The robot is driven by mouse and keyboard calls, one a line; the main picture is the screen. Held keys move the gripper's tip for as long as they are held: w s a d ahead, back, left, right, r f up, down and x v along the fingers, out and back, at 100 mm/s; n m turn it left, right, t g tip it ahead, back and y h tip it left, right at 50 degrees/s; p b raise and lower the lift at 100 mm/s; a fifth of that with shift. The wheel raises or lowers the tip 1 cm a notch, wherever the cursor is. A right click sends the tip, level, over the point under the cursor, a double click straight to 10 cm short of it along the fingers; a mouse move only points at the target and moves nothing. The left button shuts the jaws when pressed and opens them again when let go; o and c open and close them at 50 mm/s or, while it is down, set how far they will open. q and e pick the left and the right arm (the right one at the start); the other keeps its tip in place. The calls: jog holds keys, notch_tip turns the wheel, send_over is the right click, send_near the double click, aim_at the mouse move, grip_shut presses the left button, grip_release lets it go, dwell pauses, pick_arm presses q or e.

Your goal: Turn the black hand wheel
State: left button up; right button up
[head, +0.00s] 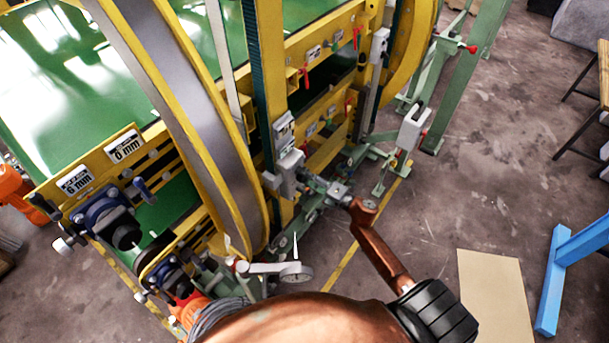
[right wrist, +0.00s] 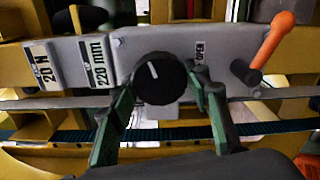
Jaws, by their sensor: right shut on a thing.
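The black hand wheel (right wrist: 159,79) is a round dark knob with a short white mark, fixed to a grey panel (right wrist: 215,50) in the right wrist view. The two green and dark fingers of my right gripper (right wrist: 160,84) stand left and right of it, shut on its rim. In the head view my right gripper (head: 310,184) is small, at the end of my copper-coloured arm, against grey fittings of the machine. I cannot make out the wheel there.
Beside the wheel are an orange-handled lever (right wrist: 268,45) and "20 N" and "220 mm" labels (right wrist: 97,63). The yellow ring machine (head: 190,100) fills the left and middle of the head view. Open floor (head: 480,180) lies to the right, with a blue stand (head: 553,280).

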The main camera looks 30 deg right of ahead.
jog(key=shift+m+p, duration=0.85)
jog(key=shift+m, duration=1.05)
jog(key=o, duration=1.2)
jog(key=shift+c, duration=0.2)
jog(key=v, duration=1.2)
